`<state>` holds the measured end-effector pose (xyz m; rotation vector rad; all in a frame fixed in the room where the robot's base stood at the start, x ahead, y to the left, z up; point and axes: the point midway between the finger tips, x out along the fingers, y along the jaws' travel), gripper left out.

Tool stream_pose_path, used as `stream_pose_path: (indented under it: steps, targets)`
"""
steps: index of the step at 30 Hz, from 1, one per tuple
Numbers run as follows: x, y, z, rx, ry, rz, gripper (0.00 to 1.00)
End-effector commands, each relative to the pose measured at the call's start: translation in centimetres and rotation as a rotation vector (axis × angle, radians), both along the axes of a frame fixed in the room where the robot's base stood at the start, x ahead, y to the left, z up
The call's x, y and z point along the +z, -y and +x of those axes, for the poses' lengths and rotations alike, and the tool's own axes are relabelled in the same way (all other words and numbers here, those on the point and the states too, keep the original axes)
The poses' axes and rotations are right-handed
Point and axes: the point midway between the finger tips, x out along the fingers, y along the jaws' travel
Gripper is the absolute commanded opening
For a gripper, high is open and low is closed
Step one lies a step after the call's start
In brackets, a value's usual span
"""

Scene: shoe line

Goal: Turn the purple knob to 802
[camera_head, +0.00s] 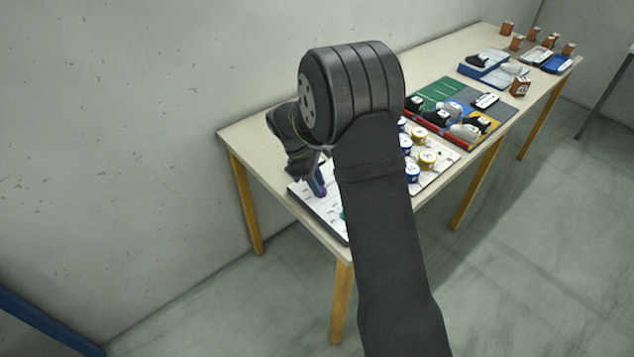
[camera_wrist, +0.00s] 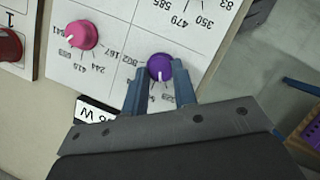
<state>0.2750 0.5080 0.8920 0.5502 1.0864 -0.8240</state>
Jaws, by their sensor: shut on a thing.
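The purple knob (camera_wrist: 160,66) stands on a white panel (camera_wrist: 115,70) with printed numbers. A white pointer mark on it points down in the wrist view, toward the gripper side. The label 802 shows at the left of the knob, beside 167, printed upside down in this view. My gripper (camera_wrist: 159,80) is shut on the purple knob, with one blue-grey finger on each side. Other labels below the knob are partly hidden by the fingers. In the head view the purple knob (camera_head: 322,192) shows small beneath my gripper (camera_head: 318,181), and my arm covers part of the panel.
A pink knob (camera_wrist: 82,34) with its own numbers sits left of the purple one. A red knob (camera_wrist: 9,45) lies at the far left edge. On the table (camera_head: 262,131), several round tins (camera_head: 427,159) and a shoe tray (camera_head: 438,88) stand to the right.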

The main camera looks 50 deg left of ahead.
Motion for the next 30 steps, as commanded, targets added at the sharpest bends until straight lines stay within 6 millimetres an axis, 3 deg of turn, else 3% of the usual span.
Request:
stream_pose_path:
  steps: [30]
  targets:
    - [0.01,-0.18,0.96,-0.963,-0.001,0.0,0.03]
